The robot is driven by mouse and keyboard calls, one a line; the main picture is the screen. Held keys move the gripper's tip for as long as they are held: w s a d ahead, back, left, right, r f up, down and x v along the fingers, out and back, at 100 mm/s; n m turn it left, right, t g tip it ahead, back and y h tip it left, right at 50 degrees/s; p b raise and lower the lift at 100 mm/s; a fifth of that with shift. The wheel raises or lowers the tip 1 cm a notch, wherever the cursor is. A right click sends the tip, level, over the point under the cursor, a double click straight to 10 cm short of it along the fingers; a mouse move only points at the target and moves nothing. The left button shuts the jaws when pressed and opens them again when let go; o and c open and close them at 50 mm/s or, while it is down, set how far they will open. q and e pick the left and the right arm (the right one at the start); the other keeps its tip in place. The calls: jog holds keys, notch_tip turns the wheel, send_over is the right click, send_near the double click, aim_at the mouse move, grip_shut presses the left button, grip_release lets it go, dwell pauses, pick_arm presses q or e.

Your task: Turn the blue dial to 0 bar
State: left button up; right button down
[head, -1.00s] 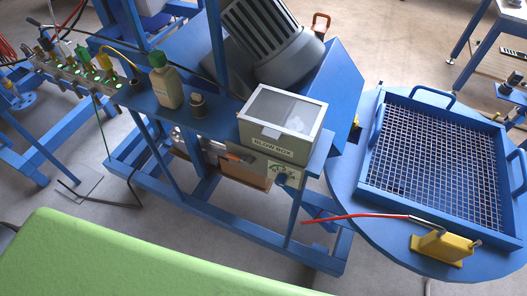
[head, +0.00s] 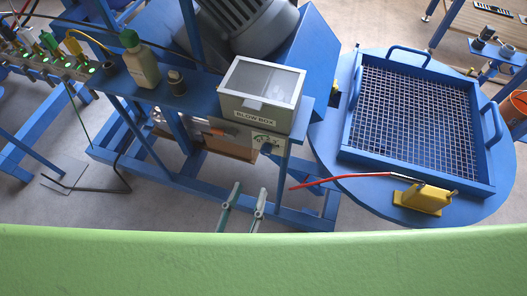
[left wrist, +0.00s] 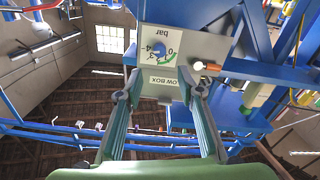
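The blue dial (head: 266,147) sits on a white scale plate on the front of the box under the blow box (head: 256,117). In the left wrist view, the blue dial (left wrist: 158,51) shows with numbers around it and the word "bar"; which number it points to is too small to tell. My left gripper (head: 249,190) is open and empty, below and in front of the dial, apart from it. In the left wrist view, the fingers of my left gripper (left wrist: 162,88) stand apart below the dial. My right gripper is not in view.
A blue frame carries a green-capped bottle (head: 141,62) and a small dark jar (head: 177,82) left of the blow box. A round blue table with a mesh tray (head: 478,188), a yellow block (head: 424,199) and a red-handled tool (head: 325,181) stands at right.

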aim_at(264, 153)
pick_arm(q)
jog(key=p+x, duration=0.2)
jog(key=x, duration=0.8)
jog(key=shift+w, duration=0.15)
jog(key=shift+w+d+f+p, duration=0.1)
jog(key=shift+w+d+p, duration=0.2)
jog(key=shift+w, duration=0.4)
jog(key=shift+c, duration=0.4)
grip_shut()
